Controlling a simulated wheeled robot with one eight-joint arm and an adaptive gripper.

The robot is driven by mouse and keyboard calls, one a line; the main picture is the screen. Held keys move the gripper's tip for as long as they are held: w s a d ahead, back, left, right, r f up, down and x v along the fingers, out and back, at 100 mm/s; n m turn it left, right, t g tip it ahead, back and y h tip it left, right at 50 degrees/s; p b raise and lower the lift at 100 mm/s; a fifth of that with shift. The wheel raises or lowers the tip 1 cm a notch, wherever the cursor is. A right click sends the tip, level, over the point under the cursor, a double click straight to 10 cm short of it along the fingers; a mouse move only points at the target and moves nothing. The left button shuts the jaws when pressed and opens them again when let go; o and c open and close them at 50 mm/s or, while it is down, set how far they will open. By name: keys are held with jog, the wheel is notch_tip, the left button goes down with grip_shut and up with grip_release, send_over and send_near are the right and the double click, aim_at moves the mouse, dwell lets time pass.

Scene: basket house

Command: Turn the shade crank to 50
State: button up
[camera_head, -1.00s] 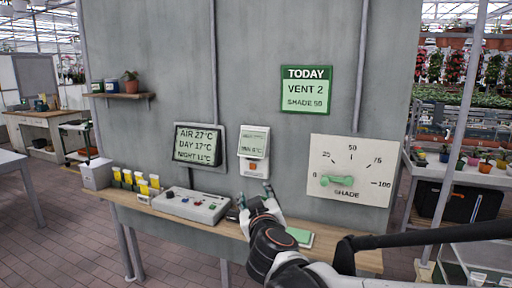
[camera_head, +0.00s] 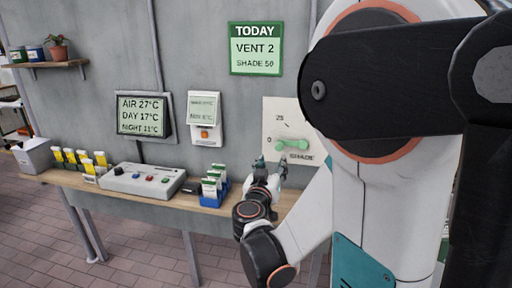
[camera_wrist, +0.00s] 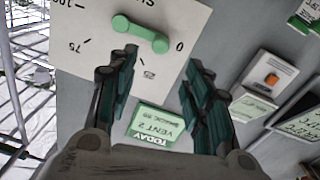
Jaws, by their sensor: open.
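The shade crank (camera_head: 292,144) is a green bar-shaped handle on a white dial plate (camera_head: 272,118) on the wall. In the head view it lies roughly level, pointing at 0, and my arm hides the right part of the dial. The crank (camera_wrist: 140,34) also shows in the wrist view, where the picture is upside down, with 0, 75 and 100 readable. My gripper (camera_head: 270,164) is open and empty, just below and left of the crank. In the wrist view its two fingers (camera_wrist: 160,75) stand apart, with the crank beyond their tips.
A green TODAY sign (camera_head: 256,48) reads VENT 2, SHADE 50. A climate display (camera_head: 144,116) and a small thermostat (camera_head: 204,118) hang on the wall.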

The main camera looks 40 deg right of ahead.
aim_at(278, 149)
jog(key=b+x, duration=0.2)
jog(key=x, duration=1.1)
jog(key=shift+a, duration=0.1)
jog(key=shift+c, duration=0.6)
grip_shut()
